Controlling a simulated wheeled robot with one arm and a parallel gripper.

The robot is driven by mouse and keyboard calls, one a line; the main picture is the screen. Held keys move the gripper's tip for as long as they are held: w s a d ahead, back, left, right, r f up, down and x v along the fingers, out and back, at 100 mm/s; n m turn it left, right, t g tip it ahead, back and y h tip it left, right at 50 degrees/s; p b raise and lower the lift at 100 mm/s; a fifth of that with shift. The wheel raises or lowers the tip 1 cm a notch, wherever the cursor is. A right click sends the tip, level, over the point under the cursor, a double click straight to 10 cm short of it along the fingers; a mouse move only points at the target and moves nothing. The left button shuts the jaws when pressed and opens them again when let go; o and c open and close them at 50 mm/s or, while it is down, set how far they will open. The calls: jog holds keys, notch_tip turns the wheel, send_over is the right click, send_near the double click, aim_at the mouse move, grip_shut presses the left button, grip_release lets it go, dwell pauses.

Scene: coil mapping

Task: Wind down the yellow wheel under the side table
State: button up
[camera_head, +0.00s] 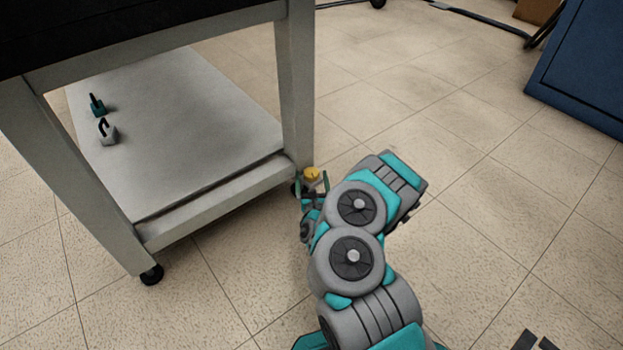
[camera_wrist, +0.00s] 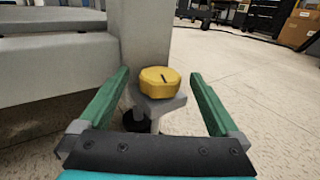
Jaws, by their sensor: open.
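The yellow wheel (camera_wrist: 160,81) is a thick, many-sided knob with a dark mark on its top. It sits on a grey bracket (camera_wrist: 158,103) at the foot of the side table's leg (camera_wrist: 139,40), above a dark foot (camera_wrist: 130,123). In the head view the yellow wheel (camera_head: 312,173) shows beside the near right leg of the side table (camera_head: 296,85). My gripper (camera_wrist: 163,85) is open, with one green finger on each side of the wheel and visible gaps between. In the head view my gripper (camera_head: 312,184) is small and partly hidden by my arm.
The table's lower shelf (camera_head: 190,130) holds two small objects, one teal (camera_head: 97,106) and one grey (camera_head: 107,132). A dark foot (camera_head: 151,274) stands under the near left leg. A blue cabinet (camera_head: 585,65) is at the upper right. The tiled floor right of the table is mostly clear.

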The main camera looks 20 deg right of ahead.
aim_at(312, 178)
jog(key=p+v, duration=0.2)
jog(key=v, duration=0.3)
jog(key=shift+s+r, duration=0.1)
jog(key=shift+s, duration=0.2)
jog(key=shift+p+v, duration=0.55)
jog(key=shift+v, duration=0.55)
